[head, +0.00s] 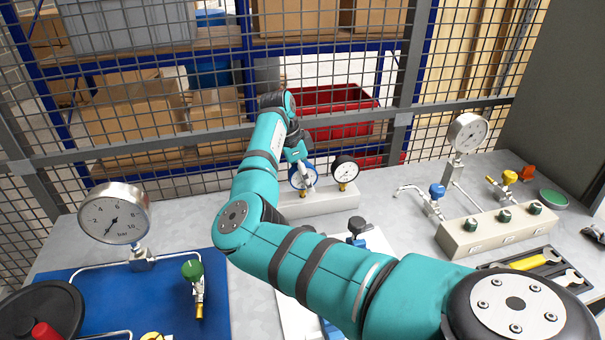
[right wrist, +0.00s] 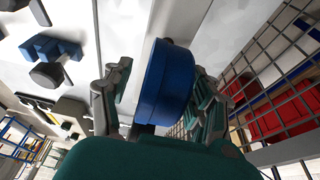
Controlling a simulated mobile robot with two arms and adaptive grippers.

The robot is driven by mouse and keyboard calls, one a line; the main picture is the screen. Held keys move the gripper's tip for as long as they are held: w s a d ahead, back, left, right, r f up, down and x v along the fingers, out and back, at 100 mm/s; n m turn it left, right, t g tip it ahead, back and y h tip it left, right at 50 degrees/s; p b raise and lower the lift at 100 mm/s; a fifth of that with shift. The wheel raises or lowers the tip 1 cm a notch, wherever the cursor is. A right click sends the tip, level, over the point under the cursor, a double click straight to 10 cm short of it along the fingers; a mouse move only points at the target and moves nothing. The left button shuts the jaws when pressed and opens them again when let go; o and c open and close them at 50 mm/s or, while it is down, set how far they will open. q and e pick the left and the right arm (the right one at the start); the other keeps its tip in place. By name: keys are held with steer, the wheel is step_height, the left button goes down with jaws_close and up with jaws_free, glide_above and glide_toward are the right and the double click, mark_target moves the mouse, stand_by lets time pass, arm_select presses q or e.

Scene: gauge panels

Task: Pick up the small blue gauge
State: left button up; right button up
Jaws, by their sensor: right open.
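The small blue gauge (head: 303,177) stands at the left end of a pale block at the back of the bench, partly hidden by my right arm. My right gripper (head: 298,156) is at the top of it, coming in over the bench. In the right wrist view, the blue gauge's round casing (right wrist: 166,84) lies between the two spread fingers of my right gripper (right wrist: 158,100). The fingers are open; whether either touches the casing I cannot tell. My left gripper is not in view.
A black-rimmed gauge (head: 345,170) stands close beside the blue one on the same pale block (head: 325,201). A wire mesh fence (head: 190,150) rises right behind. A large gauge (head: 114,213) stands at left, and a valve manifold (head: 490,231) at right.

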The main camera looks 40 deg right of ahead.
steer(key=shift+s+d+f, duration=0.1)
steer(key=shift+d+f, duration=0.15)
steer(key=shift+f, duration=0.45)
jaws_close()
steer(key=shift+r, duration=0.1)
